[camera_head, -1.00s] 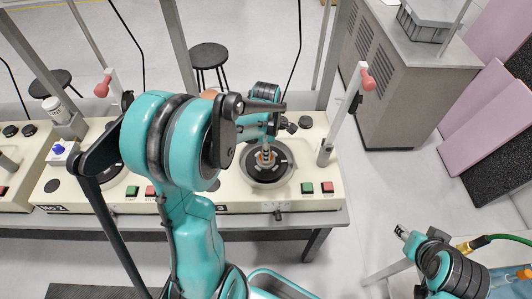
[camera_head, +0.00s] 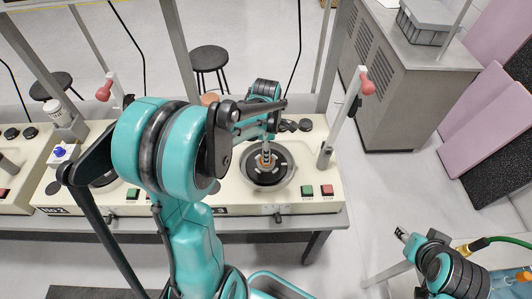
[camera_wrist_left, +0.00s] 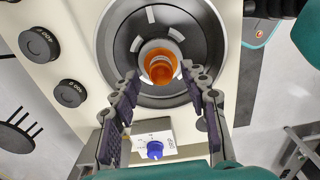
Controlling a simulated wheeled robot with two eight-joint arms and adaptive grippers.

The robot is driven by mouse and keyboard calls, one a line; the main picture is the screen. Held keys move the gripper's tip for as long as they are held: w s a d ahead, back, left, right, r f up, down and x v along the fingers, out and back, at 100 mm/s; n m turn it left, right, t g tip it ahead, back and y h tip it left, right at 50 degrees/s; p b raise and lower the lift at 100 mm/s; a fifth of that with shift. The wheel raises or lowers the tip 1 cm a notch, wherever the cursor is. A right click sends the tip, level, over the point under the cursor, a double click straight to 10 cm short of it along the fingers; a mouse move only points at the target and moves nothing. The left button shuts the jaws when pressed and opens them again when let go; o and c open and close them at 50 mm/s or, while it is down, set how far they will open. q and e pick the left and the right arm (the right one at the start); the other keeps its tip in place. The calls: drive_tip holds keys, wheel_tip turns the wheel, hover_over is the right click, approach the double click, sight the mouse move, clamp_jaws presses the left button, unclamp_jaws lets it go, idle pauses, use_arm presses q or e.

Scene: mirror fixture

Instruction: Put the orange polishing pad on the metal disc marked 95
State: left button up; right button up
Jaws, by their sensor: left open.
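An orange round piece (camera_wrist_left: 160,68) sits in a pale ring at the centre of a dark round plate in the machine's bowl. It looks like a short cup, and I cannot tell surely that it is the polishing pad. I can read no 95 on any disc. My right gripper (camera_head: 402,234) is at the lower right, away from the machines; its jaws are too small to judge.
Black discs marked 400 (camera_wrist_left: 39,44) and 200 (camera_wrist_left: 71,93) lie on the cream machine top. A blue knob (camera_wrist_left: 154,150) is near the fingers. A post with a red handle (camera_head: 367,82) stands right of the bowl (camera_head: 268,183). Green and red buttons line the front.

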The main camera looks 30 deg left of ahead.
use_arm(q)
wheel_tip(320, 180, up, 10)
drive_tip(key=f+p, duration=0.1)
drive_tip(key=p, duration=0.1)
drive_tip(key=s+d+r+m+t, duration=0.2)
drive_tip(key=s+d+m+t, duration=0.5)
drive_tip(key=m, duration=1.7)
drive_tip(key=s+d, duration=0.3)
drive_tip(key=s, duration=0.1)
drive_tip(key=shift+d+r, duration=0.3)
drive_tip(key=shift+r, duration=0.1)
wheel_tip(320, 180, down, 9)
drive_tip(key=b, duration=0.8)
drive_tip(key=shift+b, duration=0.4)
